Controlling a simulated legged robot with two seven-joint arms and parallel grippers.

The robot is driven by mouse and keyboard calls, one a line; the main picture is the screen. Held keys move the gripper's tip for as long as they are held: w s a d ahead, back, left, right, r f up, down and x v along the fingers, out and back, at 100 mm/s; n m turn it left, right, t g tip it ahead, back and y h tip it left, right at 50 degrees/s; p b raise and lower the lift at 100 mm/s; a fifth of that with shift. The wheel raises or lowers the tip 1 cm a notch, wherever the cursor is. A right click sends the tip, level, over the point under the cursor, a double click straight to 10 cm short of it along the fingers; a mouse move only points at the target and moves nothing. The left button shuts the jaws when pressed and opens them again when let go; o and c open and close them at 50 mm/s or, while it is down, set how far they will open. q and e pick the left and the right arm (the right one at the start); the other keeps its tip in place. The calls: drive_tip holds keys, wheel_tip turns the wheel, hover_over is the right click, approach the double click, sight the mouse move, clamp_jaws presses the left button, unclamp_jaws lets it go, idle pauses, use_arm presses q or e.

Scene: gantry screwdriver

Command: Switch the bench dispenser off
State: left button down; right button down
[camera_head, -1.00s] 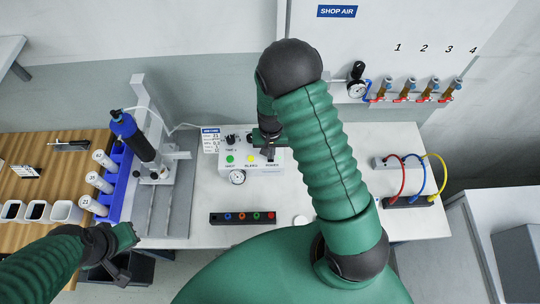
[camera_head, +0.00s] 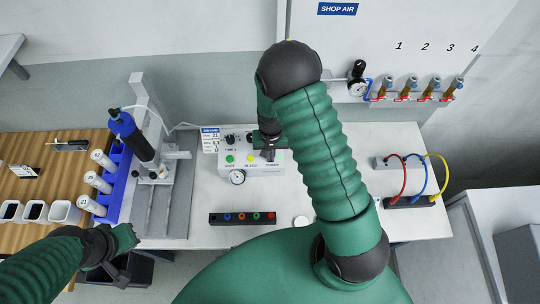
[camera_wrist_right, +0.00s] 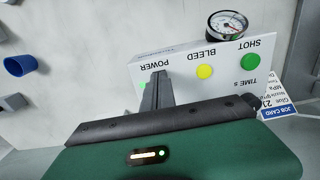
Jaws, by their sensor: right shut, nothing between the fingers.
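The bench dispenser (camera_head: 237,166) is a white box on the bench with a round gauge (camera_head: 237,177) at its front. Its face carries SHOT, BLEED and POWER labels; the wrist view shows the dispenser (camera_wrist_right: 180,70) upside down with a yellow button (camera_wrist_right: 204,72) and a green button (camera_wrist_right: 250,62). My right gripper (camera_head: 268,154) is shut and empty, its fingertips (camera_wrist_right: 158,78) at the POWER end of the face. The fingers hide the power switch, and contact cannot be told. My left gripper (camera_head: 127,250) is at lower left, away from the dispenser; its jaw state is unclear.
The shop-air panel (camera_head: 400,50) is behind.

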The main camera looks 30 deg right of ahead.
wheel_tip(320, 180, up, 7)
drive_tip(key=p, duration=0.6)
idle(0.3)
drive_tip(key=s+a+r+n+t+b, duration=0.35)
drive_tip(key=s+a+r+n, duration=0.35)
drive_tip(key=s+r, duration=0.4)
drive_tip(key=w+d+f+m+g+b, duration=0.1)
drive_tip(key=w+d+f+m+g, duration=0.1)
drive_tip(key=w, duration=0.4)
drive_tip(key=w+d+f+m+g+b, duration=0.1)
drive_tip(key=w+d+f+m+g, duration=0.1)
drive_tip(key=w+d+m, duration=0.3)
drive_tip(key=shift+w+d+g+y, duration=0.45)
drive_tip(key=shift+w+d, duration=0.3)
drive_tip(key=shift+w, duration=0.35)
